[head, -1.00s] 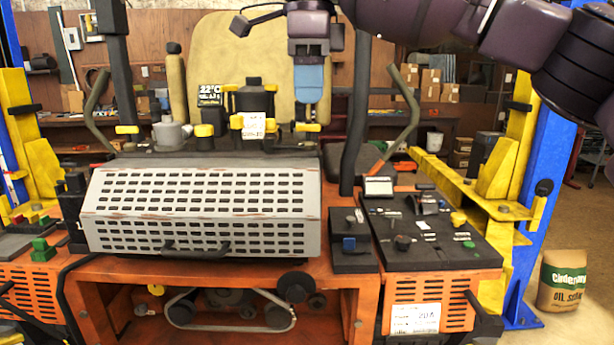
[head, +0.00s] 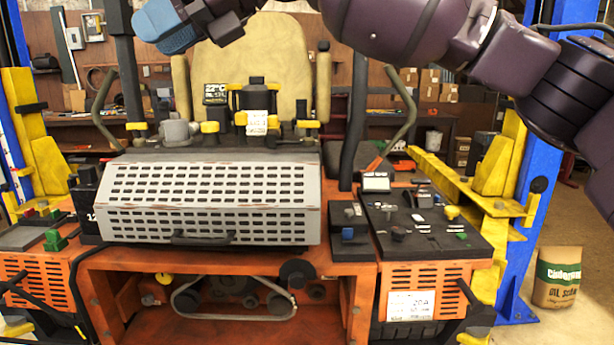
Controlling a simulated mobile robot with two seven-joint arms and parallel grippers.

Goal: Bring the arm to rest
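My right arm reaches in from the upper right across the top of the head view. Its gripper (head: 162,26), with blue fingers, is at the upper left, above and in front of the mower's seat area. The fingers are seen as one blue block, and I cannot tell if they are parted. Nothing is seen held in them. My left gripper is not in view. The orange mower (head: 330,262) stands on the lift, with its grey slotted hood cover (head: 205,200) lying closed at the front.
A tan seat (head: 258,58) stands behind the hood. A dark control panel (head: 428,228) is on the right. Blue lift posts (head: 548,150) with yellow arms (head: 470,185) flank the mower. An oil absorbent bag (head: 556,278) is on the floor at right.

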